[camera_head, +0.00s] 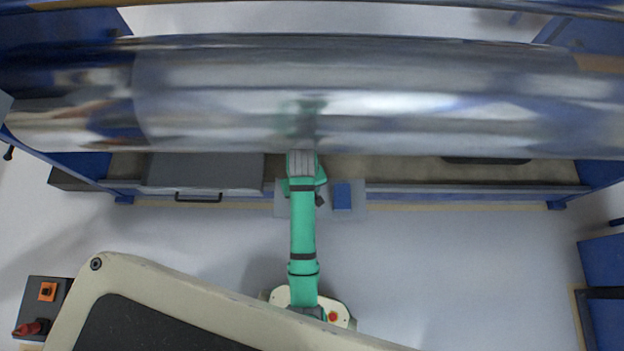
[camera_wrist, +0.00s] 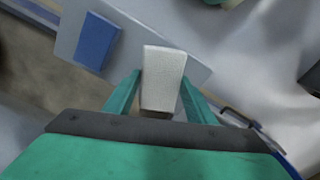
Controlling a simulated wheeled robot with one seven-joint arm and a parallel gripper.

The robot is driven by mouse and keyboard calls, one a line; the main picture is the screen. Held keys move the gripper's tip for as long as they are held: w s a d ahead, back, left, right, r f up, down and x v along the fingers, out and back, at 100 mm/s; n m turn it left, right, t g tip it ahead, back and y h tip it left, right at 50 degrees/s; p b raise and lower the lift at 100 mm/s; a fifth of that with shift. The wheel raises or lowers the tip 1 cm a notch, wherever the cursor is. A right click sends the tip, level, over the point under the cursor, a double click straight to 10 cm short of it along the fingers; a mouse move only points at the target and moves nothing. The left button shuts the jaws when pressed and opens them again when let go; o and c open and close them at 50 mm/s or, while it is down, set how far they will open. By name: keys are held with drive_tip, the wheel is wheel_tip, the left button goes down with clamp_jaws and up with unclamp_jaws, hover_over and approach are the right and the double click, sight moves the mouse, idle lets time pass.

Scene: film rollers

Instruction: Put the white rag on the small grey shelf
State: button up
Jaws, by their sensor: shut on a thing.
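The white rag (camera_wrist: 162,88), a pale block-like piece, is between the two green fingers of my gripper (camera_wrist: 160,78) in the wrist view. My gripper is shut on it. The rag shows in front of the small grey shelf (camera_wrist: 136,50), its far end overlapping the shelf's surface; I cannot tell whether it touches. In the head view the small grey shelf (camera_head: 359,190) sticks out from the machine's front beam, partly under my arm. My gripper and the rag are hidden there by my arm.
A blue block (camera_wrist: 96,40) lies on the shelf beside the rag; it also shows in the head view (camera_head: 342,196). A large shiny roller (camera_head: 400,95) spans above. A grey box with a handle (camera_head: 205,172) sits left of the shelf. The floor in front is clear on the right.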

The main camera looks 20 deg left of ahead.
drive_tip(key=w+f, duration=0.1)
drive_tip(key=d+f, duration=0.1)
drive_tip(key=w+f, duration=0.1)
drive_tip(key=shift+w+d+f, duration=0.3)
drive_tip(key=shift+d+f, duration=0.05)
wheel_tip(320, 180, down, 3)
drive_tip(key=shift+f, duration=0.15)
drive_tip(key=o, duration=0.9)
drive_tip(key=shift+o, duration=0.2)
